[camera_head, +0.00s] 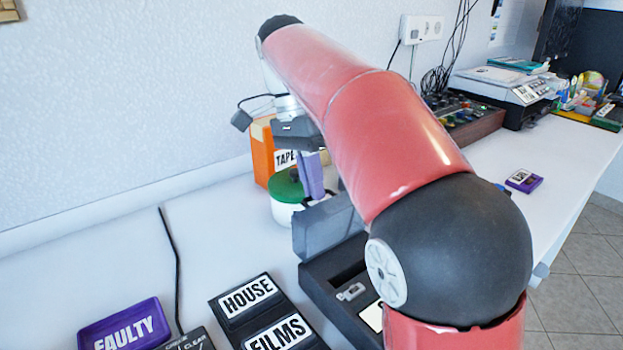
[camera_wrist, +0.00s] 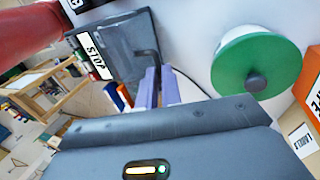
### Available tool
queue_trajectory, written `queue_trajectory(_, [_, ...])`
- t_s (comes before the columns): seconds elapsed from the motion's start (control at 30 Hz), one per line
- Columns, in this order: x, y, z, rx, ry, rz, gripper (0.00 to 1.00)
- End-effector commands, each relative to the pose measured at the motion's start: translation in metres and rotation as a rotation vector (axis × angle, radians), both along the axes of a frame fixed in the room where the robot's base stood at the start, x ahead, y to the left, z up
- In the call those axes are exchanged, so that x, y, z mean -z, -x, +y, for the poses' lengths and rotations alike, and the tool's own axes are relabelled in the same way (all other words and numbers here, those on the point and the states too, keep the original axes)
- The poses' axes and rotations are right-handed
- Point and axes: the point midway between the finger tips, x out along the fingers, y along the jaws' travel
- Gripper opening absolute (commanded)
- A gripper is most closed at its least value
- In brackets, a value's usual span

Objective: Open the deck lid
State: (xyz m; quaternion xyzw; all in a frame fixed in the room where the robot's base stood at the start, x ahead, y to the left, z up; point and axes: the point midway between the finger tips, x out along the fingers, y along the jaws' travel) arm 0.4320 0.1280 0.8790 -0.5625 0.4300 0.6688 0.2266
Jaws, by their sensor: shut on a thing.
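The deck (camera_head: 352,318) is a dark box on the white table, partly hidden behind my arm. Its dark grey lid (camera_head: 322,226) stands raised at a steep tilt on the deck's far side. My gripper (camera_head: 315,190) points down with purple fingers at the lid's upper edge. In the wrist view the lid (camera_wrist: 128,38) is a dark panel beyond the fingertips, near a STOP label (camera_wrist: 95,55). A dark bent handle (camera_wrist: 148,54) meets the fingertips (camera_wrist: 157,72), and my gripper is shut on it. The exact grip is small in view.
A white pot with a green lid (camera_head: 286,185) and an orange TAPE box (camera_head: 262,150) stand close behind my gripper. A HOUSE/FILMS block (camera_head: 247,301) and a purple FAULTY tray (camera_head: 125,325) lie left of the deck. A purple cassette (camera_head: 524,181) lies right.

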Motion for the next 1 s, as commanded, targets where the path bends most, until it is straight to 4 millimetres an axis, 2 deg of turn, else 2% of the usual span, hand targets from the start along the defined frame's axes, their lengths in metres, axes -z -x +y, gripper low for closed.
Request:
queue_trajectory(0.2, [0.0004, 0.0002, -0.0004, -0.001, 0.001, 0.002, 0.00])
queue_trajectory(0.23, [0.0004, 0.0002, -0.0003, -0.001, 0.001, 0.002, 0.08])
queue_trajectory(0.4, [0.0003, 0.0001, -0.0002, 0.000, 0.001, 0.001, 0.29])
queue_trajectory(1.0, [-0.0015, 0.0012, -0.0002, 0.000, -0.009, -0.014, 0.29])
